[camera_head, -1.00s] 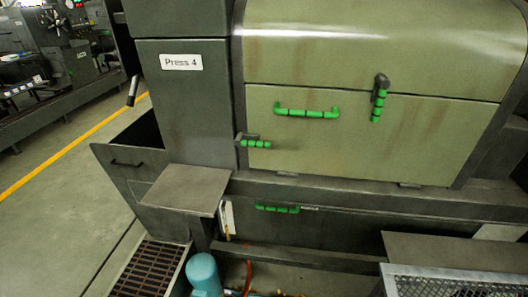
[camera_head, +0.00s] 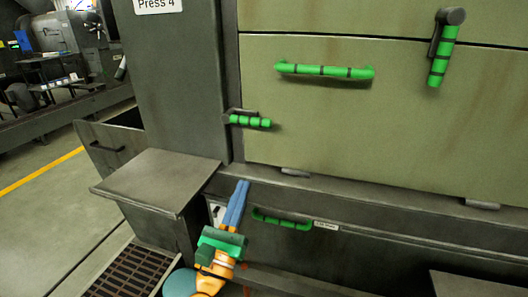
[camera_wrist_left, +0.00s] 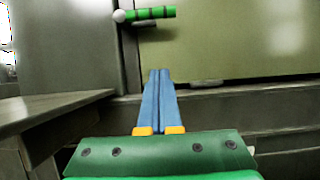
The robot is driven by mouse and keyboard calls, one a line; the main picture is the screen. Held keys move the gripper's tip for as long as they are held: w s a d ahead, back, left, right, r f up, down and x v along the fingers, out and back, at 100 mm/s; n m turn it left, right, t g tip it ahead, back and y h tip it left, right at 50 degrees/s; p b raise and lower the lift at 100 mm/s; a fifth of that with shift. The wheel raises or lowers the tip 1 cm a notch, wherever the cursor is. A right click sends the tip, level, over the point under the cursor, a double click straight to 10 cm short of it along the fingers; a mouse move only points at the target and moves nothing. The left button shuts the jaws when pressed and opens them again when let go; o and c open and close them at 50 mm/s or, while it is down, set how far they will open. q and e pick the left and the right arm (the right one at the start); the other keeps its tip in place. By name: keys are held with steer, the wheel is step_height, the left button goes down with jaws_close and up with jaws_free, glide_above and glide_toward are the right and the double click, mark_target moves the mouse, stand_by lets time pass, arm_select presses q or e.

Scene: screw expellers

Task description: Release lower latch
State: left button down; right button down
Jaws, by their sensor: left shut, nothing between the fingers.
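The lower latch (camera_head: 250,121) has a green banded handle and lies roughly level at the left edge of the green-grey panel (camera_head: 370,120). It also shows at the top of the left wrist view (camera_wrist_left: 152,13), with a pale round knob at its left end. My left gripper (camera_head: 242,184) has blue fingers pointing up, below the latch and apart from it. In the left wrist view the fingers (camera_wrist_left: 160,73) are shut together with nothing between them. The upper latch (camera_head: 441,48) hangs down at the upper right. My right gripper is not in view.
A green bar handle (camera_head: 324,71) is fixed on the panel. Another green handle (camera_head: 282,219) is on the lower drawer front, close right of my left gripper. A grey metal shelf (camera_head: 160,180) juts out at the left. Open floor lies farther left.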

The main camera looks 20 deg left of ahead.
mark_target(250, 118)
arm_select(q)
steer(key=x, duration=0.3)
steer(key=p+x, duration=0.1)
steer(key=x, duration=0.2)
steer(key=p+x, duration=0.1)
steer(key=x, duration=0.3)
steer(key=shift+s+a+r, duration=0.1)
steer(key=shift+r, duration=0.3)
steer(key=r+p, duration=0.1)
steer(key=p, duration=0.1)
steer(key=s+r+p, duration=0.1)
steer(key=r+p, duration=0.1)
steer(key=shift+s+r, duration=0.1)
steer(key=shift+r, duration=0.15)
steer(key=shift+r+p, duration=0.1)
steer(key=shift+p, duration=0.2)
steer(key=shift+r+n+y, duration=0.15)
steer(key=shift+n+y, duration=0.25)
steer(key=shift+n, duration=0.2)
